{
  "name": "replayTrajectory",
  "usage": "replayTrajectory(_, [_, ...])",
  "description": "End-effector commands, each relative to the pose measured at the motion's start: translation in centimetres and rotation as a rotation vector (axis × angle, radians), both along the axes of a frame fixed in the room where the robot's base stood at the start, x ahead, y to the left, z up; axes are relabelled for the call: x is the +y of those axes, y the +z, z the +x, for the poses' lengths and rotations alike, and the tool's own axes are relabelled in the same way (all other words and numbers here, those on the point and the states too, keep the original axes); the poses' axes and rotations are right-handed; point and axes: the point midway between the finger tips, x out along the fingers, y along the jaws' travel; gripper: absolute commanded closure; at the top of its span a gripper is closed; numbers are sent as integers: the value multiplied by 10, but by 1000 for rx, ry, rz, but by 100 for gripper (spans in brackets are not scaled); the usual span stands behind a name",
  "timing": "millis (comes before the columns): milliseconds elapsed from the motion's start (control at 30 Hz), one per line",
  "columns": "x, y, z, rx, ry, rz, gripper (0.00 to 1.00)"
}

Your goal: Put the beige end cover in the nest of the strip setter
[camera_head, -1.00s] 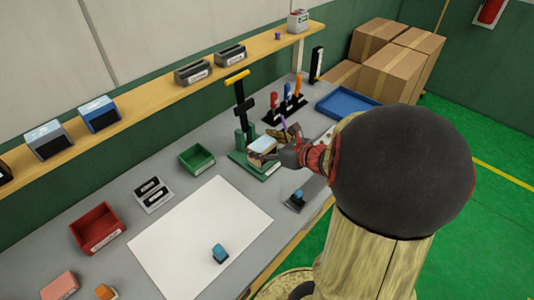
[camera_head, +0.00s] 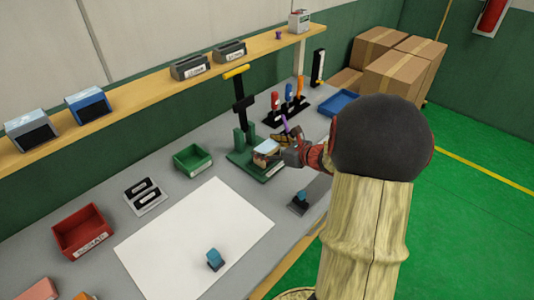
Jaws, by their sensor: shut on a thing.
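The strip setter is a green press with a dark post and a yellow handle (camera_head: 236,72). Its green base (camera_head: 240,160) rests on the grey bench. My gripper (camera_head: 276,154) reaches in from the right, over the base. It is shut on a small piece with a pale top and a beige-brown side, which I take for the beige end cover (camera_head: 262,157). The cover is at the front of the press, just above or on its base; I cannot tell whether it touches. The nest is hidden behind the cover and my fingers.
A green bin (camera_head: 192,160), a red bin (camera_head: 82,232) and a white sheet (camera_head: 180,250) with a blue block (camera_head: 215,259) lie to the left. A tool rack (camera_head: 288,108) and blue tray (camera_head: 338,102) stand behind. A dark stand (camera_head: 299,203) is near the front edge.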

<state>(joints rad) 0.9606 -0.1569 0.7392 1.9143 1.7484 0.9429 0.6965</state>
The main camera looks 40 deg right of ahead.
Motion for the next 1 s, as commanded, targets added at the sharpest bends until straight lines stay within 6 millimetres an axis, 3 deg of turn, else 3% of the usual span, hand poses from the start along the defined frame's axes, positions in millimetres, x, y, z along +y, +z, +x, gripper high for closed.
replayTrajectory(433, [0, -8, 0, -1, 0, -1, 61])
replayTrajectory(467, [0, -8, 0, -1, 0, -1, 31])
replayTrajectory(767, [0, -7, 0, -1, 0, -1, 14])
replayTrajectory(1000, [0, -7, 0, -1, 0, -1, 14])
